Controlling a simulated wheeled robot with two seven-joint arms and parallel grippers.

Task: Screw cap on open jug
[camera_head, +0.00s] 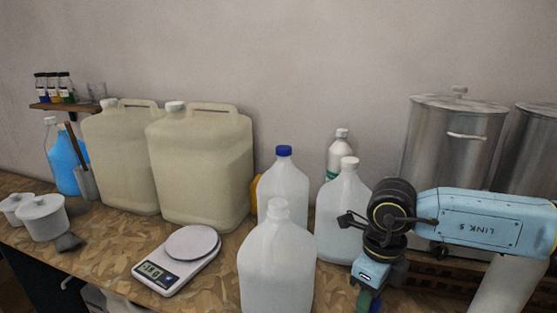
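A translucent white jug (277,262) stands upright at the front of the table. Its pale neck (277,211) shows no coloured cap, and I cannot tell if it is open. Behind it stand a jug with a blue cap (284,151) and, to the right, a jug with a white cap (346,211). No loose cap can be made out. My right arm comes in from the right, and its wrist (370,272) points down to the right of the front jug, apart from it. The fingers of my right gripper are not clearly seen at the bottom edge. My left gripper is out of view.
A kitchen scale (176,262) lies left of the front jug. Two large beige canisters (207,165) stand behind it. White lidded pots (43,219) and a blue bottle (62,160) are at left. Steel drums (440,150) stand at back right. Some bare tabletop (115,245) shows left of the scale.

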